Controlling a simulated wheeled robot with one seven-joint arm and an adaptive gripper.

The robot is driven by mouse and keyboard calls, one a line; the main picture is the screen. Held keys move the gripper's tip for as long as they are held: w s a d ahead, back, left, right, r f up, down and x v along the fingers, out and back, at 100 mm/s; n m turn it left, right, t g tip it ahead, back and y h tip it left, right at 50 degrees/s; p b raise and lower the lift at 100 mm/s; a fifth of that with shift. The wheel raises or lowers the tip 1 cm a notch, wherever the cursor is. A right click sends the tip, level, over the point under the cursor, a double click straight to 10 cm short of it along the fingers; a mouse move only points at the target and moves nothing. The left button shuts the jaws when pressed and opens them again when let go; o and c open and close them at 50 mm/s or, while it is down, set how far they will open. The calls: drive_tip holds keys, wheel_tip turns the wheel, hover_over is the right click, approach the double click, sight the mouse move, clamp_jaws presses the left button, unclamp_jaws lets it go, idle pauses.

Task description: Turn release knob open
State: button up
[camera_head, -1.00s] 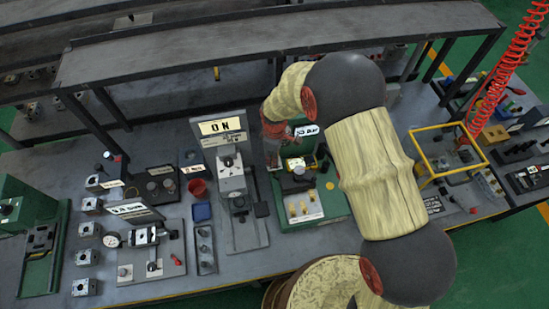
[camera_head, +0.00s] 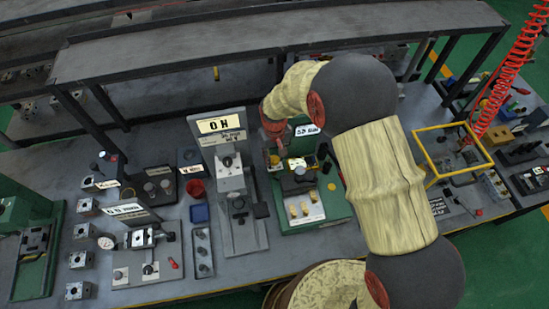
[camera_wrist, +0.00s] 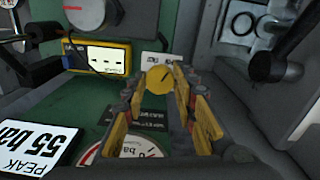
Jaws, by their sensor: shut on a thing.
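A round yellow knob (camera_wrist: 157,79) stands on the green panel (camera_wrist: 108,92) in the wrist view. I take it for the release knob. My gripper (camera_wrist: 160,88) has its two yellow-padded fingers around the knob, one on each side, closed on it. In the head view my gripper (camera_head: 274,150) is at the back left of the green station (camera_head: 335,208), small and partly hidden by my own wrist. I cannot make out the knob's turn angle from its plain face.
A yellow meter (camera_wrist: 97,58) and a dial gauge (camera_wrist: 138,150) lie close to the fingers. A dark lever (camera_wrist: 275,65) is at the right.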

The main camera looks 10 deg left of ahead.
sight(274, 160)
drive_tip(key=shift+m, duration=0.6)
drive_tip(key=o, duration=1.2)
drive_tip(key=shift+c, duration=0.2)
wheel_tip(274, 160, up, 12)
idle(0.4)
